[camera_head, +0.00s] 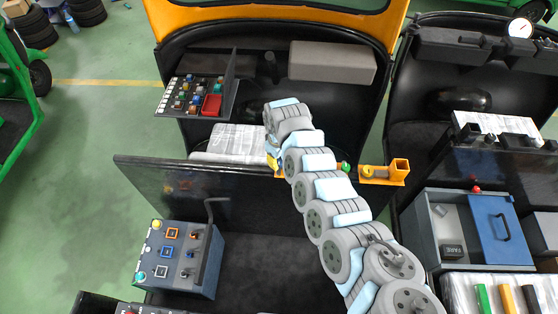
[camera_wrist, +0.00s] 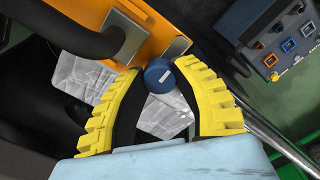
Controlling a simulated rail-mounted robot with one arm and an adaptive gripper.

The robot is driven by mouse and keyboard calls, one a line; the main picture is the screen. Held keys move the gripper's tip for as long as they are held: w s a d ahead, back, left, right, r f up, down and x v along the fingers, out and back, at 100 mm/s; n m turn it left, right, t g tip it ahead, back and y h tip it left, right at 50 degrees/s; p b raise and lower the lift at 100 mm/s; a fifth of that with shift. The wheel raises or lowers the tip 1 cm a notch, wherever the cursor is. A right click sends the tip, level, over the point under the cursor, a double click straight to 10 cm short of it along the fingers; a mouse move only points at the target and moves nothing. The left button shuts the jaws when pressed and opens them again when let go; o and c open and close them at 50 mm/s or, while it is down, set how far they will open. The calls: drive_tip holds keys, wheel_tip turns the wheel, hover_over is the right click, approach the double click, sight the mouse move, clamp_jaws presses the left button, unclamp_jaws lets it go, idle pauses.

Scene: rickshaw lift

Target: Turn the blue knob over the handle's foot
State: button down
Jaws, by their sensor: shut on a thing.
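In the wrist view, the round blue knob (camera_wrist: 160,76) with a white mark on top sits between the fingertips of my gripper (camera_wrist: 161,68). The yellow-ribbed fingers are closed on the knob from both sides. The knob is at the edge of an orange plate (camera_wrist: 70,70). A black handle (camera_wrist: 84,36) rises from this plate, with a square grey foot (camera_wrist: 122,38). A grey metal tab (camera_wrist: 178,47) lies beside the knob. In the head view, my arm reaches to the orange bracket (camera_head: 384,179) on the black partition; the knob is hidden there.
A grey control box (camera_head: 180,262) with buttons and switches stands at lower left, also at upper right in the wrist view (camera_wrist: 285,45). A button panel (camera_head: 205,98) is at the back left. A grey tray with a blue lid (camera_head: 500,228) is at right. White wrapping (camera_wrist: 90,75) lies below the plate.

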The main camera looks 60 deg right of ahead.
drive_tip(key=shift+r, duration=0.1)
drive_tip(key=n+p, duration=0.3)
drive_tip(key=shift+r, duration=0.1)
drive_tip(key=n, duration=0.3)
drive_tip(key=shift+f, duration=0.2)
drive_tip(key=shift+n, duration=0.6)
drive_tip(key=n, duration=0.5)
drive_tip(key=shift+n+b, duration=0.4)
drive_tip(key=shift+n, duration=2.3)
